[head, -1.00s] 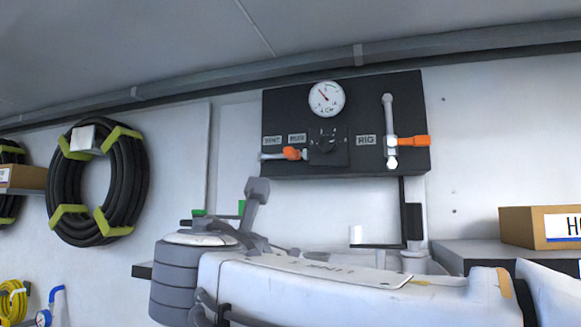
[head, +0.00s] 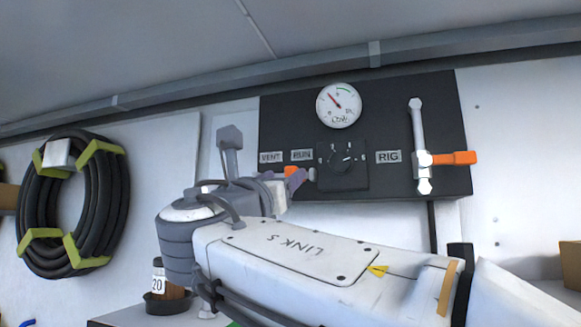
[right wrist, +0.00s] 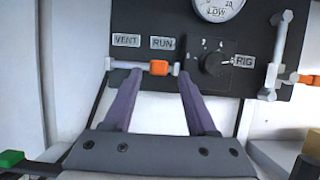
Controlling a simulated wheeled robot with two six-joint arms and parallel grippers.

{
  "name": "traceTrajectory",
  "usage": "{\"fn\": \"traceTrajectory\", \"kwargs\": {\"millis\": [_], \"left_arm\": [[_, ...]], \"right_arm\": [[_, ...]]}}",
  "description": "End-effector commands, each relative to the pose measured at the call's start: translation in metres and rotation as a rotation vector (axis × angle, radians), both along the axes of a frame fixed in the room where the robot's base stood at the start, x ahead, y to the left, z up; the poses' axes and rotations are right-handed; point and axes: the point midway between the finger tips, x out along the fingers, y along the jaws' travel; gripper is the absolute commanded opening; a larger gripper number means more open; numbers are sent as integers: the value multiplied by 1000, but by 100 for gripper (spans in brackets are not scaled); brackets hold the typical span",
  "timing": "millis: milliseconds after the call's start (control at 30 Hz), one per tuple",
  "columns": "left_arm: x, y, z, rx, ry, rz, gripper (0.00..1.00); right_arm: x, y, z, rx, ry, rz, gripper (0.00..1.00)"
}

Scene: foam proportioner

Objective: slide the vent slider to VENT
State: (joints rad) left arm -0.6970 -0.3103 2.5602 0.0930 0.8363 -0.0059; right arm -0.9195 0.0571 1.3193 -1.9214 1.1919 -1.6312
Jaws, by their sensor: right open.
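The vent slider is an orange block on a pale horizontal rail low on the black panel. In the right wrist view the orange block (right wrist: 159,67) sits under the RUN label (right wrist: 162,43), to the right of the VENT label (right wrist: 126,40). My right gripper (right wrist: 160,74) is open, and its purple fingertips appear on either side of the block. Contact cannot be told. In the head view my right gripper (head: 298,179) is in front of the slider area and hides most of the rail. My left gripper is not in view.
On the panel are a round gauge (head: 339,106), a dark rotary knob (head: 343,160), a RIG label (head: 388,157) and a grey lever with an orange end (head: 455,158). A coiled black hose (head: 108,205) hangs on the left wall.

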Motion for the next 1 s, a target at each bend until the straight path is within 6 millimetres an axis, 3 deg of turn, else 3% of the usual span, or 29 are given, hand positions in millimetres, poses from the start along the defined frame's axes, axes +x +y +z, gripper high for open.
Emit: {"fn": "traceTrajectory", "kwargs": {"millis": [33, 300, 733, 767, 900, 1000], "left_arm": [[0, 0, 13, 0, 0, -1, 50], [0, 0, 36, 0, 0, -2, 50], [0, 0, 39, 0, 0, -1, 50], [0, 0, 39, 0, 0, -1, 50], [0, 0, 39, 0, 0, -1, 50], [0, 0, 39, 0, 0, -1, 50]], "right_arm": [[10, -4, 10, -1, 1, -6, 57], [47, -15, 24, 1, 2, 0, 57], [57, -16, 24, 1, 2, 6, 57], [57, -16, 24, 1, 2, 6, 50], [57, -16, 24, 1, 2, 6, 0], [57, -16, 24, 1, 2, 6, 0]]}}
